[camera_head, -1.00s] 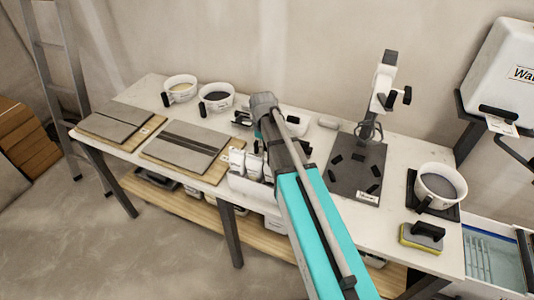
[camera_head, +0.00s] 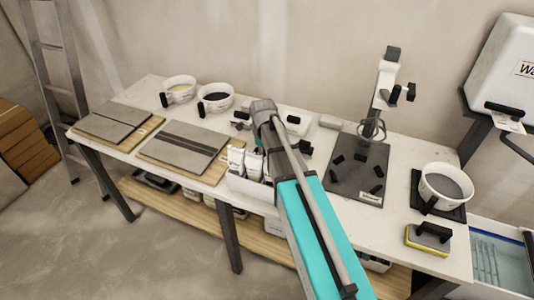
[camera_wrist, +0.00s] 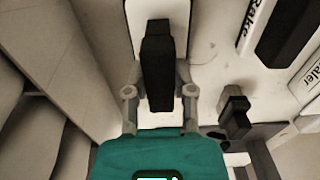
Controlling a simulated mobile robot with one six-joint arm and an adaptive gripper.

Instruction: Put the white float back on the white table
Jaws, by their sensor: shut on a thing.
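In the wrist view my gripper (camera_wrist: 160,80) is shut on the black handle of the white float (camera_wrist: 177,14). The float's white plate shows beyond the handle at the top of the picture, cut off by the edge. I cannot tell whether it touches the surface below. In the head view the white table (camera_head: 385,225) runs along the wall.
A white block with a black top (camera_head: 293,120) lies right behind my arm's end. White bottles (camera_head: 236,160) stand at its left.

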